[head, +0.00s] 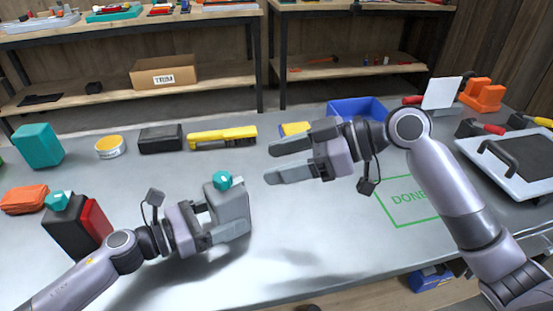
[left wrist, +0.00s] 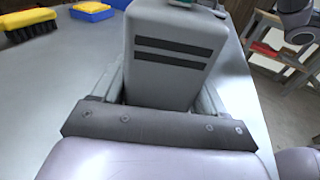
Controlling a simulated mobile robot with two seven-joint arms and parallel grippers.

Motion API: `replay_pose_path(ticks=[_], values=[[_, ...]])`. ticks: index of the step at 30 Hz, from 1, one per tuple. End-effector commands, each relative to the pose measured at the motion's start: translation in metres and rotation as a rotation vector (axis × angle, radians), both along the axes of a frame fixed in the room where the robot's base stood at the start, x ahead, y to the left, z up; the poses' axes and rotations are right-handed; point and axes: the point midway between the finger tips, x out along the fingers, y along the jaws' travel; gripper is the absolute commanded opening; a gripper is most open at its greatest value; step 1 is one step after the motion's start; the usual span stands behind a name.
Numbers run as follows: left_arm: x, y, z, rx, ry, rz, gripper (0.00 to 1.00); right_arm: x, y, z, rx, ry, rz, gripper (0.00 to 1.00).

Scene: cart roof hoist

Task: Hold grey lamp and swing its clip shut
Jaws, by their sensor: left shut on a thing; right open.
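The grey lamp (head: 232,204) stands on the grey table, with a teal part (head: 223,180) on its top. The clip is not clearly distinguishable. My left gripper (head: 222,230) is shut on the lamp, one finger on its near side. In the left wrist view the lamp (left wrist: 165,75) is a grey block with two dark stripes between the fingers. My right gripper (head: 282,160) is open and empty, to the right of the lamp and a little higher in the picture, its fingers pointing left. It is apart from the lamp.
A black and red lamp-like block (head: 72,228) with a teal top stands at left. A yellow brush (head: 222,138), a black box (head: 161,138) and a blue bin (head: 352,108) lie behind. A green DONE outline (head: 408,222) marks free table at right, beside a white tray (head: 500,175).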

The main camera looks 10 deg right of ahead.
Motion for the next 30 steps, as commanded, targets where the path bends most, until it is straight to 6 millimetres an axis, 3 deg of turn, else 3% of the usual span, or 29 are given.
replay_pose_path(ticks=[5, 6, 8, 17, 30], values=[[0.0, 0.0, 0.0, 0.0, 0.0, 0.0, 0.43, 0.0, 0.0, 0.0, 0.0, 0.0, 0.0, 0.6], [0.0, 0.0, 0.0, 0.0, 0.0, 0.0, 0.82, 0.0, 0.0, 0.0, 0.0, 0.0, 0.0, 0.6], [0.0, 0.0, 0.0, 0.0, 0.0, 0.0, 1.0, 0.0, 0.0, 0.0, 0.0, 0.0, -0.001, 0.6], [-0.001, 0.004, 0.001, 0.0, 0.001, 0.001, 1.0, 0.0, 0.0, 0.001, 0.0, 0.0, -0.001, 0.6], [-0.015, 0.044, 0.01, 0.001, 0.001, 0.002, 1.0, 0.0, 0.0, 0.005, 0.0, 0.0, -0.001, 0.6]])
